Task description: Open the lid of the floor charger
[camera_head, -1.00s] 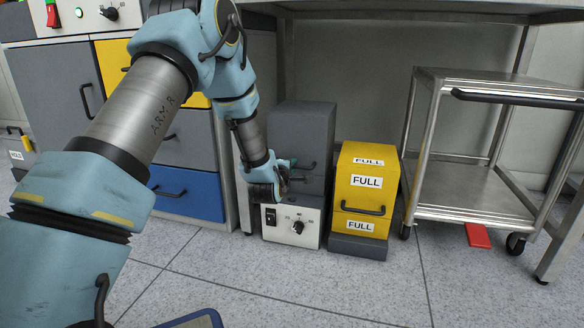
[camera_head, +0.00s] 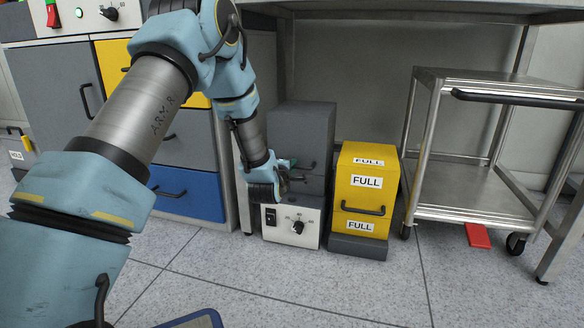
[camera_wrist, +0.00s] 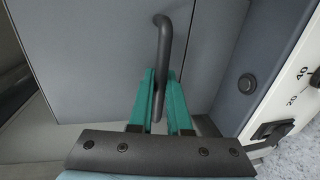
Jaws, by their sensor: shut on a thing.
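The floor charger stands under the bench in the head view, with a white front panel (camera_head: 291,226) carrying a black switch and a knob. Above it is a grey box-shaped upper part (camera_head: 303,128), and it looks closed. My gripper (camera_head: 288,174) is at its front, at the dark handle. In the wrist view, the green fingers of my gripper (camera_wrist: 160,92) are shut on the dark bar handle (camera_wrist: 163,45), one on each side. The grey face (camera_wrist: 95,50) lies behind the handle. My wrist hides part of the charger's left front.
A yellow box (camera_head: 366,190) with FULL labels stands close on the charger's right. A steel trolley (camera_head: 470,190) is farther right, with a red item (camera_head: 477,235) beneath it. Drawers (camera_head: 186,192) are on the left.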

